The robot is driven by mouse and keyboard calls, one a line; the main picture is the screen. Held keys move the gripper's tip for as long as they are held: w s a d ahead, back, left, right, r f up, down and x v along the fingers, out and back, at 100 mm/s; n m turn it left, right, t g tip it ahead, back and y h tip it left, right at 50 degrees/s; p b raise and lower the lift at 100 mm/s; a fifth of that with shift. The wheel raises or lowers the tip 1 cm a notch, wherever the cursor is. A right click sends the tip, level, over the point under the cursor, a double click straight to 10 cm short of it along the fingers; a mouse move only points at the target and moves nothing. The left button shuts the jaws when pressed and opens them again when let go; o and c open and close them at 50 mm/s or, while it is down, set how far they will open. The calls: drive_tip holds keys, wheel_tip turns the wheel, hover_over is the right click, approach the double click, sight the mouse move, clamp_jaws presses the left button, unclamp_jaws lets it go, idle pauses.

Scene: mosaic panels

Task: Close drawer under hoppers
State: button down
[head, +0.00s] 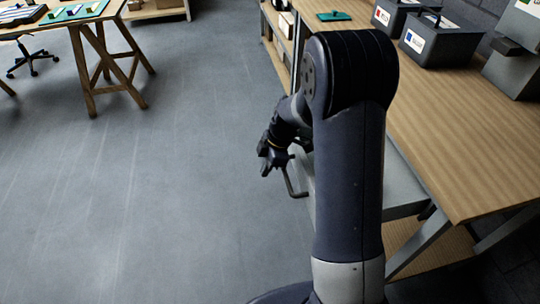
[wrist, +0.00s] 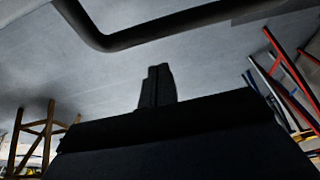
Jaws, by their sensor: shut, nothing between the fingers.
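The grey drawer (head: 402,188) sticks out from under the wooden workbench, and my arm hides much of it. Its dark bar handle (head: 291,184) shows left of my arm in the head view. A dark bent bar, which looks like this handle (wrist: 102,40), crosses the top of the wrist view. My gripper (head: 268,162) is just left of and above the handle in the head view. In the wrist view my gripper (wrist: 156,86) has its fingers together, empty, and apart from the bar. I cannot tell if another part of the gripper touches the handle.
Grey hoppers with labels (head: 445,45) stand on the workbench (head: 450,120), beside a grey device (head: 515,65). A green mat (head: 333,16) lies farther back. A trestle table (head: 85,28) and an office chair (head: 32,60) stand at far left. The floor between is clear.

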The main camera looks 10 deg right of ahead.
drive_tip(key=d, duration=0.2)
drive_tip(key=d+r, duration=0.1)
drive_tip(key=shift+d+r, duration=0.1)
drive_tip(key=shift+d, duration=0.3)
drive_tip(key=d+b, duration=0.2)
drive_tip(key=d, duration=1.2)
drive_tip(key=shift+d, duration=0.35)
drive_tip(key=shift+a, duration=0.1)
